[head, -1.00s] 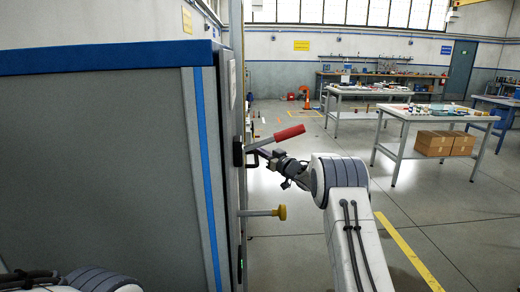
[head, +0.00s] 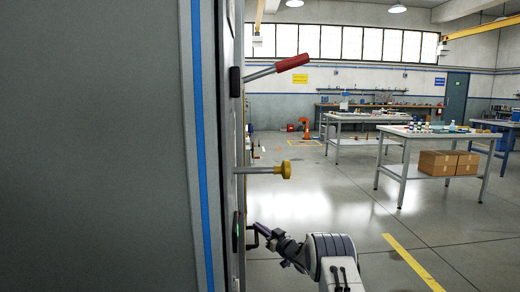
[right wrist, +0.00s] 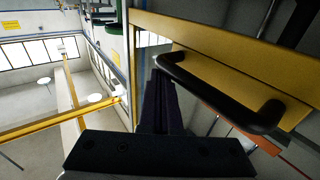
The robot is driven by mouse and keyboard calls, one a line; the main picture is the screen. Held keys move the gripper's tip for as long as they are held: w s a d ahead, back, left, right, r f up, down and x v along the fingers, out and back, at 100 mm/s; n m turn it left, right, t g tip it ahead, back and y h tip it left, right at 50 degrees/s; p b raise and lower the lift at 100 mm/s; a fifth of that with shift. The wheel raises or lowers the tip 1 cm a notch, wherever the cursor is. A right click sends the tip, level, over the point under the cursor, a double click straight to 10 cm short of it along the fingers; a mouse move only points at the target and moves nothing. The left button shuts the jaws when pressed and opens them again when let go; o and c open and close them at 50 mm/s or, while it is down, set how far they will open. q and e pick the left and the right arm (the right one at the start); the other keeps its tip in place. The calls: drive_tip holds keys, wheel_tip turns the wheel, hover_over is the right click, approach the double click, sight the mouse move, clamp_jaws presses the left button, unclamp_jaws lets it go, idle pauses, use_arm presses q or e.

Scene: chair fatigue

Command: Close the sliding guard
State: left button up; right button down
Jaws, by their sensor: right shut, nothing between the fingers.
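A tall grey machine (head: 95,150) with a blue stripe fills the left of the head view. A black bar handle (head: 251,236) stands out low on its right side. In the right wrist view the same kind of black bar handle (right wrist: 215,97) is fixed to a yellow panel (right wrist: 225,72), which looks like the guard. My right gripper (head: 263,231) is at the handle in the head view. In the right wrist view its dark fingers (right wrist: 161,85) are shut and empty beside the handle's near end; I cannot tell if they touch it. My left gripper is not in view.
Above the handle, a yellow knob (head: 286,169) on a rod and a red-gripped lever (head: 292,62) stick out from the machine's side. Work tables (head: 395,165) with boxes (head: 437,163) stand further back on the right. The floor between is open.

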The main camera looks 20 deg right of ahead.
use_arm(q)
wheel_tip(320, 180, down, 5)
drive_tip(key=b, duration=0.3)
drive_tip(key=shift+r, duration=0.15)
use_arm(e)
wheel_tip(320, 180, down, 7)
drive_tip(key=shift+f, duration=0.2)
drive_tip(key=shift+f, duration=0.15)
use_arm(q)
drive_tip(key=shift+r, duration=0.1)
